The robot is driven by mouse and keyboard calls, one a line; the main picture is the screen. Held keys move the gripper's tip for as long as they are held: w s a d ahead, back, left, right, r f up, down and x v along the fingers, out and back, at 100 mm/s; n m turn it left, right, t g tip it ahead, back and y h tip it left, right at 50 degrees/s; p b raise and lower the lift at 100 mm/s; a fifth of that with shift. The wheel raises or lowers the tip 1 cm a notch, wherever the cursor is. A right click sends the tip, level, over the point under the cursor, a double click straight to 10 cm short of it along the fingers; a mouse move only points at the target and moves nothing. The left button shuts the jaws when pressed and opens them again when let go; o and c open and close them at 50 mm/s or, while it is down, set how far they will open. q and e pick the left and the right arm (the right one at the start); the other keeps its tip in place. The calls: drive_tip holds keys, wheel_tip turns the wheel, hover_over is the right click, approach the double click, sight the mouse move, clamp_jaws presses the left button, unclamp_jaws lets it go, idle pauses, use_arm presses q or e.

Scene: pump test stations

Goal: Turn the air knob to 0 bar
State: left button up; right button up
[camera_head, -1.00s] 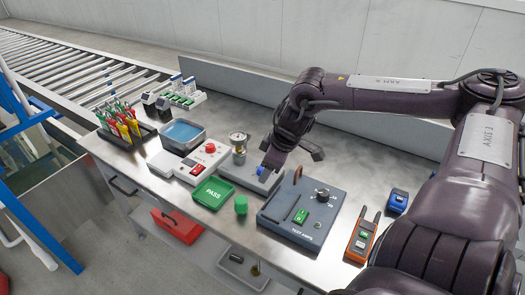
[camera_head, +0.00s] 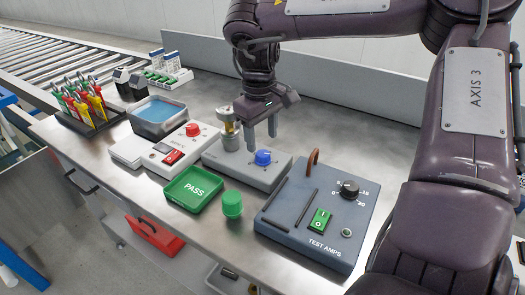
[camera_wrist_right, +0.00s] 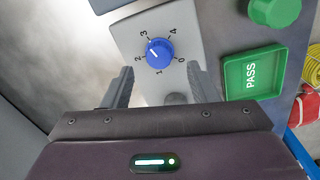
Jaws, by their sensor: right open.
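The blue air knob (camera_head: 263,158) sits on top of a grey box (camera_head: 225,165) with a small gauge (camera_head: 228,128) at its back left. In the right wrist view the blue knob (camera_wrist_right: 160,53) has a dial marked 0 to 4. Its white pointer line appears to point between 2 and 3. My right gripper (camera_head: 262,136) is open and empty, fingers pointing down just above and behind the knob. In the wrist view the right gripper's fingers (camera_wrist_right: 160,82) lie apart, below the knob in the picture, not around it. My left gripper is out of view.
A dark TEST AMPS box (camera_head: 290,228) with a black knob stands right of the grey box. A green PASS tray (camera_head: 180,203) and green button (camera_head: 232,204) are in front. A station with a red knob (camera_head: 193,130) is left. Bare bench lies behind.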

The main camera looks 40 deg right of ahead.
sight(263, 154)
wheel_tip(263, 154, down, 5)
drive_tip(key=shift+d, duration=0.15)
drive_tip(key=c, duration=1)
